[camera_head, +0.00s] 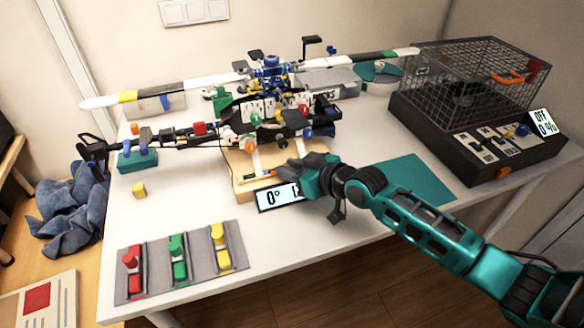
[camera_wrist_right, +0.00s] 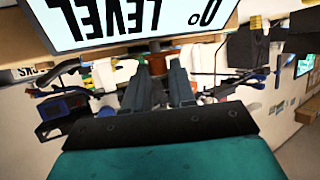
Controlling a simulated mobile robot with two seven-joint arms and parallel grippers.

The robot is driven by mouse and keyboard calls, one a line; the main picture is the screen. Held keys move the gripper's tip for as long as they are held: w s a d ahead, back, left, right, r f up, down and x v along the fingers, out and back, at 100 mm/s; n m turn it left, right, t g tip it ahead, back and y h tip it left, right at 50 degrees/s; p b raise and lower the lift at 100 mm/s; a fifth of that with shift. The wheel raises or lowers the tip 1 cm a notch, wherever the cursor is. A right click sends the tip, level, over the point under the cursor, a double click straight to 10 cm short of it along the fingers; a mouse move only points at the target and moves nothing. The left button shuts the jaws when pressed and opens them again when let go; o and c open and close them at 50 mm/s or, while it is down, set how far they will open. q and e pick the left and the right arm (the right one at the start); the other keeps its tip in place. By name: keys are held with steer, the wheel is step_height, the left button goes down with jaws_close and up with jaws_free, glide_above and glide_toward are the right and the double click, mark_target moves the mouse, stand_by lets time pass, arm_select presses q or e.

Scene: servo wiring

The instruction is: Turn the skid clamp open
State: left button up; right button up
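The model helicopter (camera_head: 275,105) stands on a wooden stand (camera_head: 243,178) at the middle of the table. My right gripper (camera_head: 290,170) reaches in from the right, low beside the skids and above the stand's front edge. A small orange-red part (camera_head: 281,171) shows at its fingertips; I cannot tell whether this is the skid clamp. In the right wrist view the two dark fingers (camera_wrist_right: 164,62) point toward the skid area with a narrow gap; whether they touch anything is unclear. The clamp is not clearly visible there. My left gripper is out of view.
A level display (camera_head: 280,196) reading 0° sits in front of the stand, close to my right gripper; it also fills the top of the wrist view (camera_wrist_right: 140,18). A grey tray (camera_head: 198,264) holds coloured clips. A wire cage (camera_head: 480,80) stands right. A teal mat (camera_head: 415,178) lies clear.

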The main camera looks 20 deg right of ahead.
steer(key=shift+d, duration=0.1)
jaws_close()
stand_by(0.9)
steer(key=o, duration=0.6)
jaws_free()
steer(key=shift+o, duration=0.2)
steer(key=p+v, duration=0.1)
steer(key=v, duration=1.1)
steer(key=shift+s+r+p, duration=0.2)
steer(key=shift+s+p, duration=0.15)
steer(key=shift+d, duration=0.1)
